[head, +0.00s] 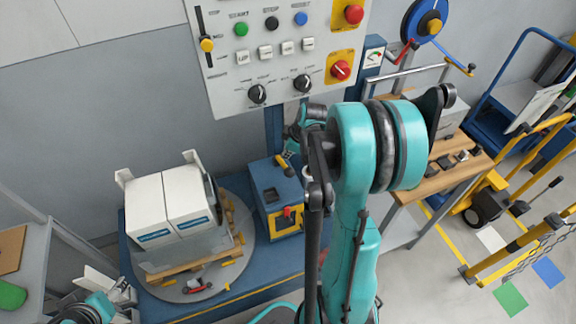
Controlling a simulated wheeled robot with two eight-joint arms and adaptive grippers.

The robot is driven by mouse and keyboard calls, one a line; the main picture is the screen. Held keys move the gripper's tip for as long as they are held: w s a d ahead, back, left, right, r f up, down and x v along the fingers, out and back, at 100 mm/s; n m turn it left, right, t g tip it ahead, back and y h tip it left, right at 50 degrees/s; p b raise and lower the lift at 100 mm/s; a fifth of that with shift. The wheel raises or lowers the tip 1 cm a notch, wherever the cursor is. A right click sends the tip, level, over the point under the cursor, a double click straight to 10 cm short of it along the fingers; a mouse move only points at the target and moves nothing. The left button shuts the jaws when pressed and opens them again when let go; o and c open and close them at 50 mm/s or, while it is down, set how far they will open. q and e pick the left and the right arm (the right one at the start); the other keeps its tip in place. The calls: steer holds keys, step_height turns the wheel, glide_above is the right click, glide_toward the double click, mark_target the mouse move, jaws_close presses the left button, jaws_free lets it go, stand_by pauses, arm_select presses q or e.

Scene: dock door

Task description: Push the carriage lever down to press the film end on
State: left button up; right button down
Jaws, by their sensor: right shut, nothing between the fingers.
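A small lever with a yellow part (285,162) shows at the top of a blue box unit (266,188) at the foot of the blue mast. I cannot tell for sure that it is the carriage lever. My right gripper (293,148) is shut and empty, close above this lever; whether they touch is unclear. My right arm hides much of the area to its right. The film end cannot be made out. Two white cartons (165,205) stand on a wooden pallet on the round turntable (241,262). My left gripper (122,292) is at the lower left, small and partly cut off.
A control panel (228,75) with buttons and knobs hangs above. A wooden bench (438,180) with small dark items stands to the right. Further right are a blue cart (490,112) and yellow barriers (520,242). A grey shelf (45,262) stands at far left.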

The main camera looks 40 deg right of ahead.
mark_target(285, 165)
steer(key=r, duration=0.1)
steer(key=w+r+p, duration=0.1)
steer(key=shift+w+d+r, duration=0.1)
steer(key=shift+d+r, duration=0.1)
steer(key=shift+r, duration=0.2)
stand_by(0.6)
steer(key=s+a+r+m, duration=0.35)
steer(key=a+r, duration=0.45)
steer(key=a, duration=0.4)
steer(key=s+a+r+m+t, duration=0.2)
steer(key=s+a+m, duration=0.2)
steer(key=s+a, duration=0.7)
steer(key=shift+a, duration=0.6)
